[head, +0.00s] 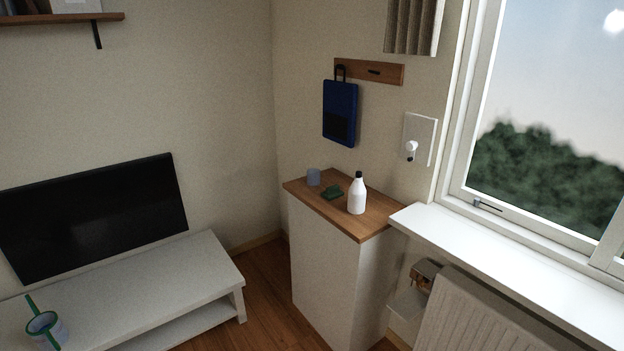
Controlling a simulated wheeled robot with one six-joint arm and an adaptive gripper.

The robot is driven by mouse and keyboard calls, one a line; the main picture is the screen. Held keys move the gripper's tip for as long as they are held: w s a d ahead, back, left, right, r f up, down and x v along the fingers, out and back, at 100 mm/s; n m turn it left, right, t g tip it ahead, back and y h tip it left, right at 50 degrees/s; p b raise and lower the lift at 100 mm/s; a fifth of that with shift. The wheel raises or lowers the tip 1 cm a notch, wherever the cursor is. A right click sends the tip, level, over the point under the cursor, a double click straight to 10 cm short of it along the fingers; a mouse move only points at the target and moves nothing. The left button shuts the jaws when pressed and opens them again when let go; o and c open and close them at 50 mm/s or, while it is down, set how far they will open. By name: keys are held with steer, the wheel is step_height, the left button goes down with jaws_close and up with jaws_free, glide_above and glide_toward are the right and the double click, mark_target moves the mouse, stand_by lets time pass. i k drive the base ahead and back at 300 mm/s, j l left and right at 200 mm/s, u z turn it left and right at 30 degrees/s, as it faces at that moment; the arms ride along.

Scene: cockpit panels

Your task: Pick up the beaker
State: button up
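A white bottle with a black cap (356,195) stands further right. A second cup-like container with a green rim (62,331) is on the low white bench at the lower left, with a green stick in it. I cannot tell for sure which container the task means. My gripper is not in view.
A dark screen (95,216) stands on the white bench (185,272). A blue item (340,112) hangs from a wall rack above the cabinet. A white window sill (500,255) and a radiator (490,315) are at the right. Wooden floor (262,290) shows between bench and cabinet.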

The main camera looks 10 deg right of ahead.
mark_target(313, 174)
steer(key=i+j+u, duration=0.4)
steer(key=i, duration=0.55)
steer(key=i+u, duration=0.35)
steer(key=i, duration=0.6)
